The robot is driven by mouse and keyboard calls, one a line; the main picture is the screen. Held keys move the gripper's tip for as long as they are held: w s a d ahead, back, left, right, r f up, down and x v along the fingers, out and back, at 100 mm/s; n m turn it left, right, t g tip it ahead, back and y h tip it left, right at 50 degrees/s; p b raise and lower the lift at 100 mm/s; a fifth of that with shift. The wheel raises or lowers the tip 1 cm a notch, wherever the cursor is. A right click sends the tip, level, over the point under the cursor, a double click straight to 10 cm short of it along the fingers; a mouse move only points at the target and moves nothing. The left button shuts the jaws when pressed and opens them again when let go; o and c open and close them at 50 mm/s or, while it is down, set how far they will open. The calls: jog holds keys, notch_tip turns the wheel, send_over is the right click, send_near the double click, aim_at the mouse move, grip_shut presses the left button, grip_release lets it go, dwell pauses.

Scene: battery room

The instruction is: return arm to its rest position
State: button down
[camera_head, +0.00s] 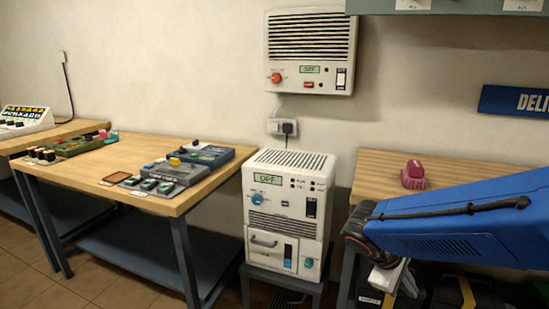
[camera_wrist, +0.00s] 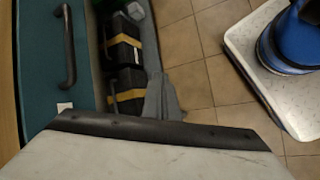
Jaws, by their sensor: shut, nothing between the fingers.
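My blue arm (camera_head: 450,225) reaches in from the right edge of the head view, in front of the right-hand wooden bench. Its wrist end bends downward at the bench's left side, and the fingertips cannot be made out there. In the wrist view the grey fingers of my gripper (camera_wrist: 164,97) show together past a pale, dark-edged part of my wrist. They are shut and hold nothing. Below them are the floor and black blocks with yellow bands (camera_wrist: 125,52).
A teal drawer front (camera_wrist: 60,60) with a dark handle is close on the left in the wrist view. The right bench (camera_head: 375,172) bears a pink object (camera_head: 414,174). A white charger unit (camera_head: 287,210) stands left of my arm. Tiled floor (camera_wrist: 185,45) is open.

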jog(key=s+a+r+m+t+y, duration=0.1)
jog(key=s+a+r+m+y, duration=0.1)
jog(key=s+m+y, duration=0.1)
jog(key=s+a+r+m+t+y, duration=0.2)
jog(key=s+m+y, duration=0.2)
jog(key=s, duration=0.4)
jog(key=shift+s+a+r+m, duration=0.15)
jog(key=shift+s+r+m, duration=0.15)
jog(key=shift+m, duration=0.5)
dwell(0.9)
